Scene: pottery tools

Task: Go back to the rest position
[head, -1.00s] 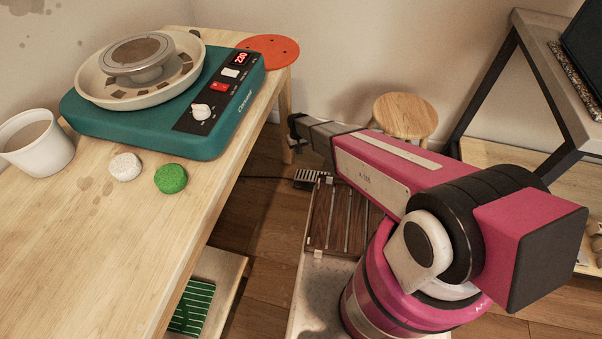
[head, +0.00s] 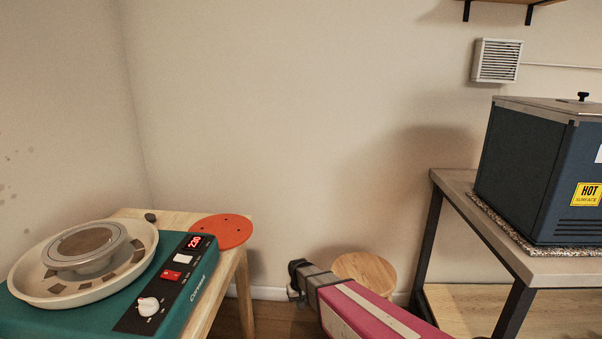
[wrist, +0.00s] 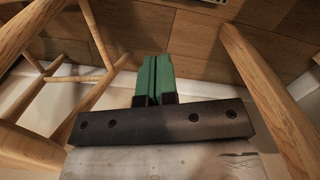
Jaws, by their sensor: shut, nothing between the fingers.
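My gripper (wrist: 153,80) shows in the wrist view with its two green fingers together and nothing between them. It points down toward the wooden floor, between wooden legs. In the head view my pink arm (head: 370,312) reaches in from the bottom edge, folded in front of the round wooden stool (head: 365,270). The fingertips are hidden in that view.
At left, a teal pottery wheel (head: 165,295) stands on a wooden table (head: 236,275) beside an orange disc (head: 222,231). At right, a dark kiln (head: 535,170) with a HOT label stands on a metal-framed table (head: 455,190). A vent (head: 497,60) is on the wall.

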